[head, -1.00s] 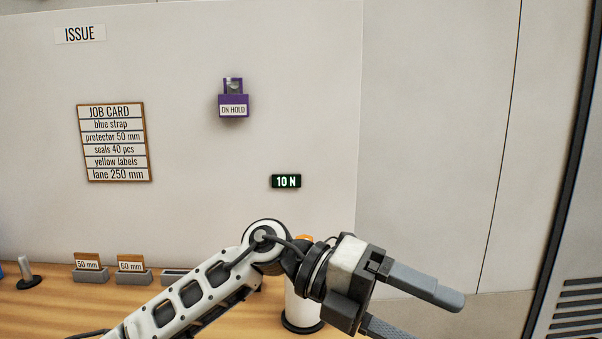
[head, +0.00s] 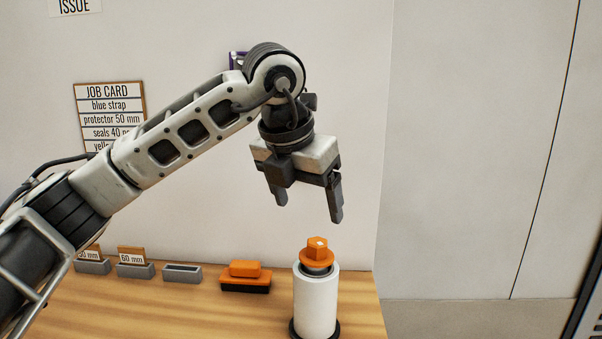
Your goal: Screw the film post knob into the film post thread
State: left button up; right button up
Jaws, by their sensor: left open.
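The orange film post knob (head: 317,250) sits on top of the white film post (head: 316,300), which stands upright near the right end of the wooden table. A grey collar shows just under the knob; the thread itself is hidden, so I cannot tell how far the knob is engaged. My left gripper (head: 309,208) is open and empty, its fingers pointing down, above the knob and apart from it. My right gripper is not in view.
An orange block with a dark base (head: 246,278) lies left of the post. Several grey holders, one with a 60 mm card (head: 132,256), line the table (head: 190,312) further left. The wall with the job card (head: 108,110) rises behind.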

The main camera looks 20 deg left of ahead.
aim_at(318, 241)
pick_arm(q)
jog(key=p+x, duration=0.1)
jog(key=x, duration=0.9)
jog(key=shift+w+d+f, duration=0.1)
jog(key=c, duration=1.5)
jog(key=m+h, duration=0.1)
jog(key=m, duration=0.1)
jog(key=shift+m, duration=0.3)
jog(key=m+g+h, duration=0.1)
jog(key=m, duration=0.3)
jog(key=shift+h+p, duration=0.3)
jog(key=shift+p, duration=0.1)
jog(key=shift+m+g, duration=0.3)
jog(key=shift+m, duration=0.5)
